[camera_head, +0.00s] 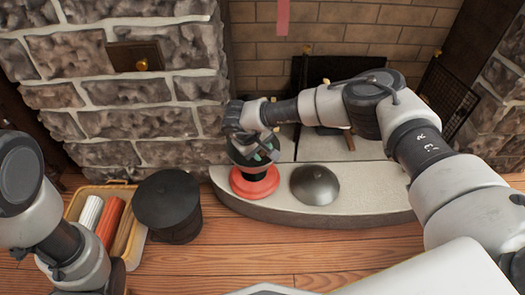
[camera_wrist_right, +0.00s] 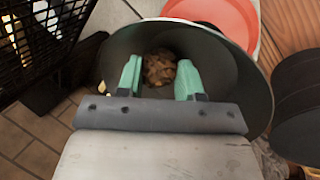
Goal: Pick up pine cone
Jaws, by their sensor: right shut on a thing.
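The pine cone (camera_wrist_right: 158,68) is brown and scaly and shows in the right wrist view inside a dark, round, open pot (camera_wrist_right: 228,72). My right gripper (camera_wrist_right: 160,80) has its two green fingers down in the pot, one on each side of the pine cone, shut on it. In the head view my right gripper (camera_head: 264,152) reaches down into the dark pot (camera_head: 238,152), and the pine cone is hidden there. My left arm shows at the lower left of the head view, but its gripper does not.
The pot stands over a red round piece (camera_head: 254,188) on the pale stone hearth (camera_head: 360,200). A grey dome (camera_head: 314,185) sits beside it. A black bin (camera_head: 168,205) and a yellow tray (camera_head: 128,240) stand left on the wood floor. A stone pillar (camera_head: 140,110) rises behind.

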